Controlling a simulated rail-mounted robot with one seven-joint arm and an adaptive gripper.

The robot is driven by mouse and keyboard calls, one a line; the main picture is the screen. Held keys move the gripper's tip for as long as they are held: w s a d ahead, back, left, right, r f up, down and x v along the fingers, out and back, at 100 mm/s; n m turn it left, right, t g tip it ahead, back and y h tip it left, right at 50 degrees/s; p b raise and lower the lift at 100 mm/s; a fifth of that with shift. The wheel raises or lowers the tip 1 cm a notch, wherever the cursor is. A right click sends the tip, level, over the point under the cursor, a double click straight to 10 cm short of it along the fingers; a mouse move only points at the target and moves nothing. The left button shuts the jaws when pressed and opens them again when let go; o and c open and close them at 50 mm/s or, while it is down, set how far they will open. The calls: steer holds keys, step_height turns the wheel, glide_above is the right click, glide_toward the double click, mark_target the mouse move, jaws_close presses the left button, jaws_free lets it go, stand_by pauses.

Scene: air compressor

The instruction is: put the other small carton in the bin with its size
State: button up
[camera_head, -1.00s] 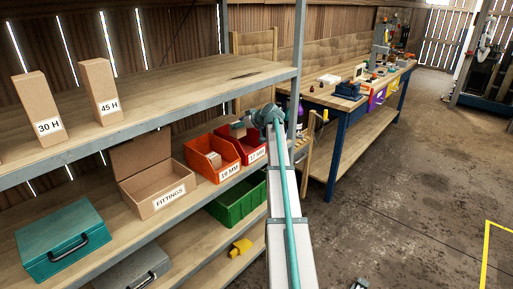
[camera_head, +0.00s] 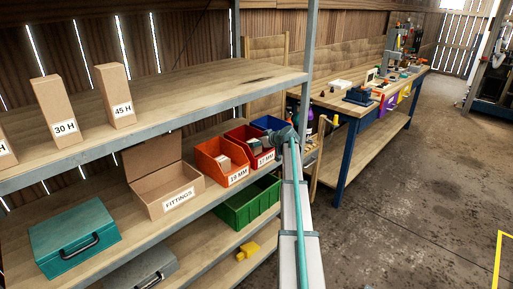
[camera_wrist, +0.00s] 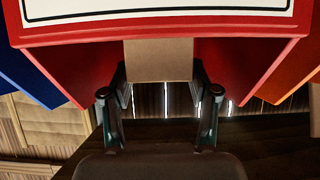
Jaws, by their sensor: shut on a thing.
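A small brown carton (camera_wrist: 158,60) is between the two fingers of my gripper (camera_wrist: 160,103), which is shut on it. In the wrist view the carton overlaps the mouth of the red bin (camera_wrist: 220,36), between its side walls; how deep it sits is unclear. In the head view my gripper (camera_head: 268,143) is at the front right of the red bin (camera_head: 236,133), which has a white MM label. The orange bin (camera_head: 205,165) to its left is labelled 19 MM and has a small carton (camera_head: 223,162) in it.
A blue bin (camera_head: 268,122) stands right of the red one. An open FITTINGS box (camera_head: 165,190) is to the left. A green crate (camera_head: 245,207) sits below. The upper shelf (camera_head: 205,88) is above the bins, and a shelf post (camera_head: 309,60) rises close to my arm.

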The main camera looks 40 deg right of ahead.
steer(key=shift+f, duration=1.3)
steer(key=shift+f, duration=0.2)
steer(key=o, duration=1.3)
steer(key=shift+c, duration=0.2)
steer(key=shift+r, duration=0.1)
steer(key=shift+r+p, duration=0.2)
steer(key=shift+p, duration=0.15)
steer(key=b+v, duration=0.3)
steer(key=v, duration=0.9)
steer(key=shift+f, duration=0.2)
steer(key=shift+d, duration=0.1)
